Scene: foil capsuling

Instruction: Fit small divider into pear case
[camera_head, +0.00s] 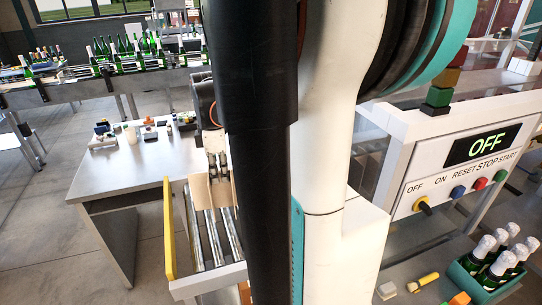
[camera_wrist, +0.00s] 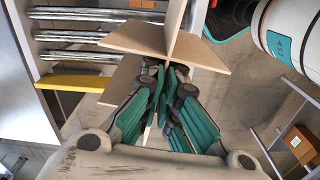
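The small divider (camera_wrist: 135,38) is a set of thin light-brown panels crossing each other. It is at the top middle of the wrist view. My gripper (camera_wrist: 163,80), with teal-padded fingers, is closed on one panel of it. In the head view the divider (camera_head: 200,191) hangs below my gripper (camera_head: 215,150), over or beside the metal rollers; the height gap cannot be told. My arm hides much of the middle of the head view. I cannot identify the pear case in either view.
A roller conveyor (camera_head: 206,245) with a yellow side rail (camera_head: 170,228) lies below the divider. A grey table (camera_head: 150,160) with small items stands left. A control panel (camera_head: 468,165) reading OFF stands right. A cardboard box (camera_wrist: 301,143) shows at right in the wrist view.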

